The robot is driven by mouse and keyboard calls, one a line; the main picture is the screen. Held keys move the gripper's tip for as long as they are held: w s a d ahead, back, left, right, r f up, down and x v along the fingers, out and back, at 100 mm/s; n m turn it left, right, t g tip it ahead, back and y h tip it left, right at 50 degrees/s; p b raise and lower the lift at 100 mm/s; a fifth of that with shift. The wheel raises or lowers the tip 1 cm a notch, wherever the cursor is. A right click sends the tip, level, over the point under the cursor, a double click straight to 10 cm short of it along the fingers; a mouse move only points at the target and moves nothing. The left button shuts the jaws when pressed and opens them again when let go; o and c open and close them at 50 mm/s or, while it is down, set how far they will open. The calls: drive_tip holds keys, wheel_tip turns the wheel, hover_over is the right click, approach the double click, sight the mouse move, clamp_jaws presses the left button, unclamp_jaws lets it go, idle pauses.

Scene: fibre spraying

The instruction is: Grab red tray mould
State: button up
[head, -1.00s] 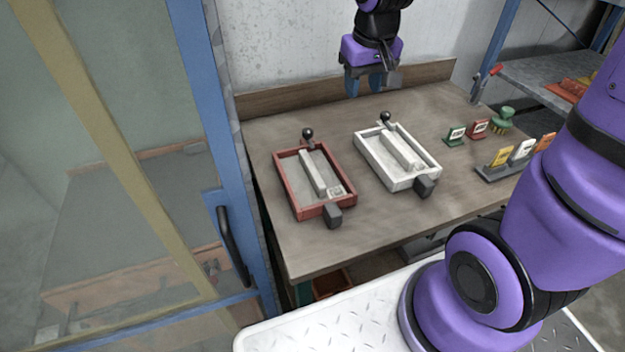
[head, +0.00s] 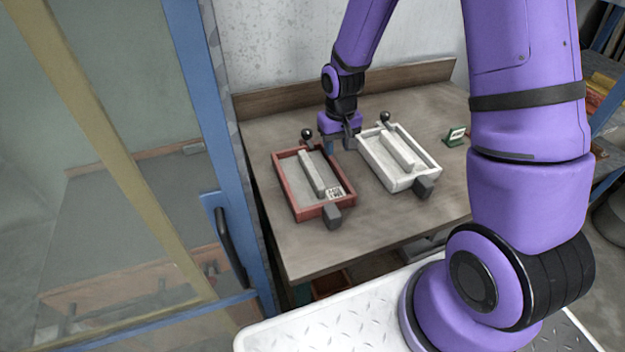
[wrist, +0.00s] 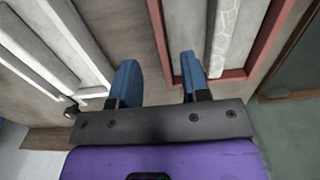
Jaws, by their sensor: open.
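The red tray mould (head: 287,194) lies on the table, left of the white tray mould (head: 369,163). It is a red-rimmed rectangle with a pale inside, a raised bar, a black ball knob at the far end and a dark block at the near end. My gripper (head: 340,149) is low over the table between the two trays, near the red tray's far right corner. In the wrist view my gripper (wrist: 158,72) is open, its blue fingers apart. The red tray's rim (wrist: 236,76) passes close to the right finger; the white tray (wrist: 92,62) is at left.
The wooden table (head: 380,222) is clear in front of the trays, with a low back board (head: 285,98) behind. A blue-framed glass door (head: 208,120) stands at left. A small green card holder (head: 455,137) is at right.

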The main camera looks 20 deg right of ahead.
sight(336, 164)
drive_tip(key=shift+w+f, duration=0.2)
drive_tip(key=shift+f, duration=3.2)
drive_tip(key=shift+c, duration=0.2)
clamp_jaws()
